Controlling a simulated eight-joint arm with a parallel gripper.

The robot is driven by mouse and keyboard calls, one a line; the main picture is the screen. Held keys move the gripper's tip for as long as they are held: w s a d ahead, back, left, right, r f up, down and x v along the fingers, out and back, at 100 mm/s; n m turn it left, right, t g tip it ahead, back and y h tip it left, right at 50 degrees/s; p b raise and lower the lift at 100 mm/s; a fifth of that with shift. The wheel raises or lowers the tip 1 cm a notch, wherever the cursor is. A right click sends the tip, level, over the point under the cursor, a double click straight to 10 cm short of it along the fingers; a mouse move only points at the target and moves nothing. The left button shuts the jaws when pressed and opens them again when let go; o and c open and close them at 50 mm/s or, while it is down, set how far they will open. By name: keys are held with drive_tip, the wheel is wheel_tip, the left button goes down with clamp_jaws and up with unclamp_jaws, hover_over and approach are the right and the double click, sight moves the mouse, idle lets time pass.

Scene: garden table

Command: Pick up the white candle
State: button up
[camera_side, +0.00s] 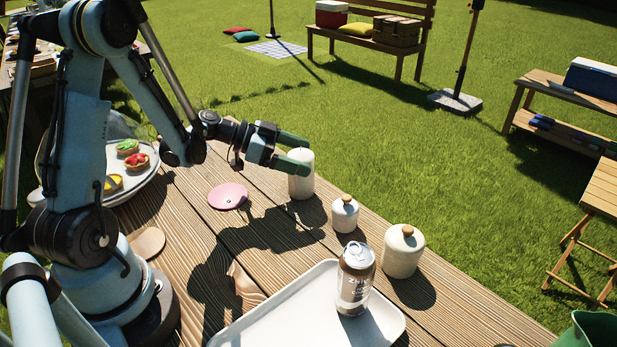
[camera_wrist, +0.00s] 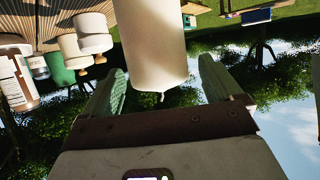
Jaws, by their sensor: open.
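The white candle (camera_side: 301,180) stands upright at the far edge of the wooden table. My gripper (camera_side: 301,156) is at its upper part, reaching in from the left, with green fingers apart. In the wrist view, which is upside down, the candle (camera_wrist: 152,45) fills the upper middle and its wick shows at the lower end. The fingers of my gripper (camera_wrist: 162,85) spread to the left and right of the candle's wick end. Whether either finger touches the candle I cannot tell.
A small lidded jar (camera_side: 345,216) and a larger one (camera_side: 403,255) stand right of the candle. A can (camera_side: 355,285) stands on a white tray (camera_side: 262,322) in front. A pink disc (camera_side: 228,196) lies left. A plate (camera_side: 135,190) holds tarts. Grass lies beyond the edge.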

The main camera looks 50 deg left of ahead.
drive_tip(key=shift+w+d+f, duration=0.15)
drive_tip(key=shift+w+d, duration=0.1)
drive_tip(key=shift+w, duration=0.05)
drive_tip(key=c, duration=1.2)
